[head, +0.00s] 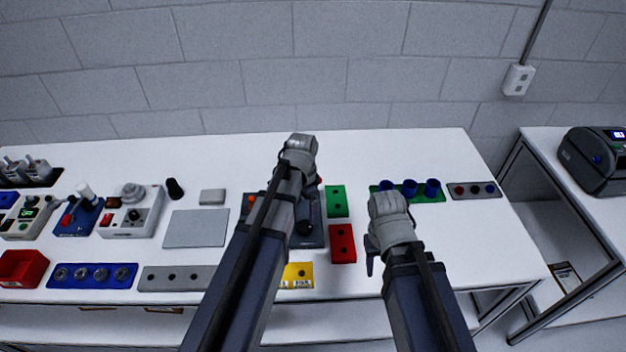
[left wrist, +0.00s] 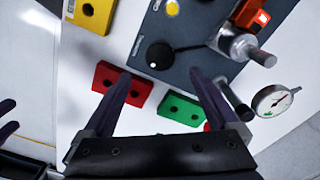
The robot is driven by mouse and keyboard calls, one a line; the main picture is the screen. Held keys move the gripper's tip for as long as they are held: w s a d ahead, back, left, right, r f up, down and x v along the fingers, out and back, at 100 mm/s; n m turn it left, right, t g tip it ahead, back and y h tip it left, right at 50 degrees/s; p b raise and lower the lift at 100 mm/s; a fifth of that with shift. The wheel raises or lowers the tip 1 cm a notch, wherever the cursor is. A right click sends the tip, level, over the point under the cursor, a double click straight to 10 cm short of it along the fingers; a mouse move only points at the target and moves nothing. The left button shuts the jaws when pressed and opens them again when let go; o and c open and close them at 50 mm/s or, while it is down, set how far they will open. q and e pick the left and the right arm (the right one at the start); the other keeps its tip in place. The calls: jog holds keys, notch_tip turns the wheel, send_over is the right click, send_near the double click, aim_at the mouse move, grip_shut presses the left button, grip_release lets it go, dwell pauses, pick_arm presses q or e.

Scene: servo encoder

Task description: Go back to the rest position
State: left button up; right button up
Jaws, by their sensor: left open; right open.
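My left arm reaches over the middle of the bench in the head view, above a dark grey device (head: 316,238). My left gripper (left wrist: 158,82) is open in the left wrist view, with nothing between its fingers. A red block (left wrist: 122,84) and a green block (left wrist: 183,109), each with two holes, lie below its fingers. The dark panel carries a black knob (left wrist: 160,55). My arm hides the left gripper's fingers in the head view. My right gripper (head: 371,256) is partly hidden at the right; it looks empty, beside the red block (head: 342,244).
A yellow block (head: 297,276) lies near the front edge. Blue cups in a green rack (head: 432,196) and a grey holder (head: 474,190) stand at the right. Control boxes, a grey plate (head: 196,228) and a red bin (head: 22,268) occupy the left. A dial gauge (left wrist: 275,101) shows beside the device.

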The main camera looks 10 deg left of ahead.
pick_arm(q)
jog(key=s+d+f+n+b, duration=0.1)
jog(key=s+d+n, duration=0.1)
jog(key=s+d, duration=0.3)
jog(key=s+d+f+n+y+b, duration=0.1)
jog(key=s+d+n, duration=0.1)
jog(key=s+d, duration=0.3)
jog(key=s, duration=0.4)
jog(key=shift+s+d+f+n+b, duration=0.15)
jog(key=shift+d+f+n+b, duration=0.15)
jog(key=shift+d+b, duration=0.05)
dwell(0.5)
